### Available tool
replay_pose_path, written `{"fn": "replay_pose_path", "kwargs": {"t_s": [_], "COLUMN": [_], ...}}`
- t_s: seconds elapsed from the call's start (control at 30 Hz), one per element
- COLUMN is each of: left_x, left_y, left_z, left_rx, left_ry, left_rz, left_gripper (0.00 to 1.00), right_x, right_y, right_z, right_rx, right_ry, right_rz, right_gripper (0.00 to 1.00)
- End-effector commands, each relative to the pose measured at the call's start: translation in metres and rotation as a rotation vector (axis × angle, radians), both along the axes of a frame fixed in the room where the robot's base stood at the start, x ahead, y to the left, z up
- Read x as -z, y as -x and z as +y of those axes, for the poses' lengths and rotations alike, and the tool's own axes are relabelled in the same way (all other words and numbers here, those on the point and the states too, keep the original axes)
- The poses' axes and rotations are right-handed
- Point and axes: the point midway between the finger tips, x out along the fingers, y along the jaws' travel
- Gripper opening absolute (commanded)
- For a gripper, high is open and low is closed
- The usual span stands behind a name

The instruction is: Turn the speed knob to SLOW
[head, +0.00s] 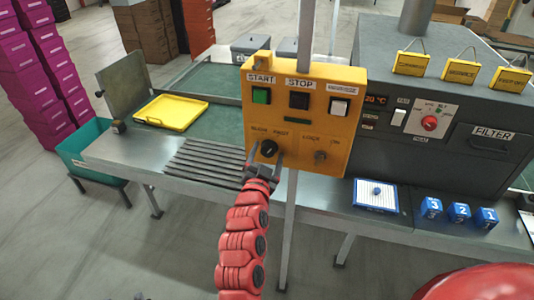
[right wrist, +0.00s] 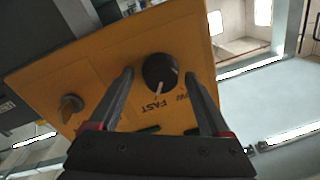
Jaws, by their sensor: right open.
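The yellow control box (head: 297,112) stands on a post at the line, with START, STOP and a third button along its top. The black speed knob (head: 269,148) sits at its lower left under the SLOW and FAST labels. It also shows in the right wrist view (right wrist: 160,71), where a light mark on it appears to face the FAST lettering; the SLOW lettering is partly hidden. My right gripper (head: 265,158) is open, its fingers on either side of the knob. I cannot tell whether they touch it. My left gripper is not in view.
A second knob (head: 320,156), labelled LOCK and ON, is to the right on the same box. Behind are a yellow tray (head: 171,112) and a grey machine (head: 440,70) with a red knob (head: 429,123). Blue numbered blocks (head: 459,212) stand at the right.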

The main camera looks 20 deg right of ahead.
Motion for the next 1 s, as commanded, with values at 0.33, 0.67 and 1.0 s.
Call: {"fn": "replay_pose_path", "kwargs": {"t_s": [0.33,0.67,1.0], "left_x": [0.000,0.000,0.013], "left_y": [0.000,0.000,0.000], "left_z": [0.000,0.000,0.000], "left_rx": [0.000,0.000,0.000], "left_ry": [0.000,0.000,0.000], "left_rz": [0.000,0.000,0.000], "left_gripper": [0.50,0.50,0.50], "right_x": [0.000,0.000,0.003], "right_y": [0.000,0.000,0.000], "right_z": [0.000,0.000,0.001], "right_rx": [0.000,0.000,-0.002], "right_ry": [0.000,0.001,0.040], "right_rz": [0.000,0.000,0.025], "right_gripper": [0.56,0.00,0.00]}}
